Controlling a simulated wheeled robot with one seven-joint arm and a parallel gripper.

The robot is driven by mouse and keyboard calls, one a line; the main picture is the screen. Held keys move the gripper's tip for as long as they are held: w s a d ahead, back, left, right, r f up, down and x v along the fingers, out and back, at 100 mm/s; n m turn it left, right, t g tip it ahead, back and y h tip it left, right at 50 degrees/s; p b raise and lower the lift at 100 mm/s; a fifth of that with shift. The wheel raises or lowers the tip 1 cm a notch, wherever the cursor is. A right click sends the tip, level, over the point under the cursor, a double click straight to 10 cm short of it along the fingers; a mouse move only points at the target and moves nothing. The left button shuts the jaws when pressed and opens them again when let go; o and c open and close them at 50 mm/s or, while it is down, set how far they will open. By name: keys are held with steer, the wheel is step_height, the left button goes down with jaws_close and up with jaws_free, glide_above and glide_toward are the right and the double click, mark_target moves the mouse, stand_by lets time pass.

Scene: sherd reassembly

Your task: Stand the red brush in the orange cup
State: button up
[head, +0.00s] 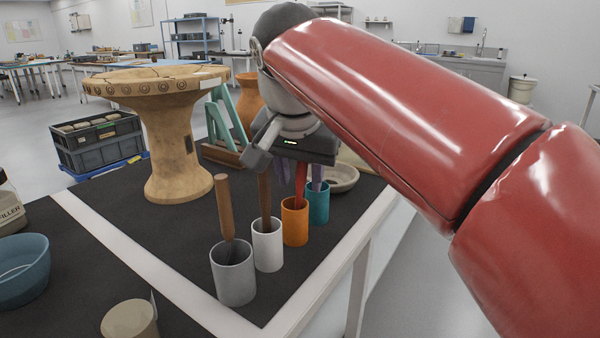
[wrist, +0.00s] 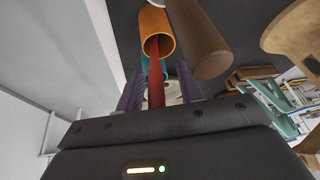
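The red brush (head: 300,182) stands with its lower end inside the orange cup (head: 295,228), close to upright. My gripper (head: 301,176) is above the cup, pointing down, with its purple fingers on either side of the brush. In the wrist view the red brush (wrist: 156,88) runs between the fingers into the mouth of the orange cup (wrist: 155,20). Gaps show between the brush and the fingers, so my gripper (wrist: 160,85) looks open around it. The brush's lower tip is hidden in the cup.
A white cup (head: 268,250) and a grey cup (head: 233,278) stand nearer, each holding a brown-handled tool. A teal cup (head: 319,208) stands just behind the orange one. A large pedestal vessel (head: 175,140) stands left. The dark table's pale edge (head: 330,262) runs close on the right.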

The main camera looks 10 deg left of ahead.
steer(key=p+v, duration=0.2)
steer(key=v, duration=0.5)
steer(key=shift+s+r, duration=0.2)
steer(key=shift+r, duration=0.15)
stand_by(0.5)
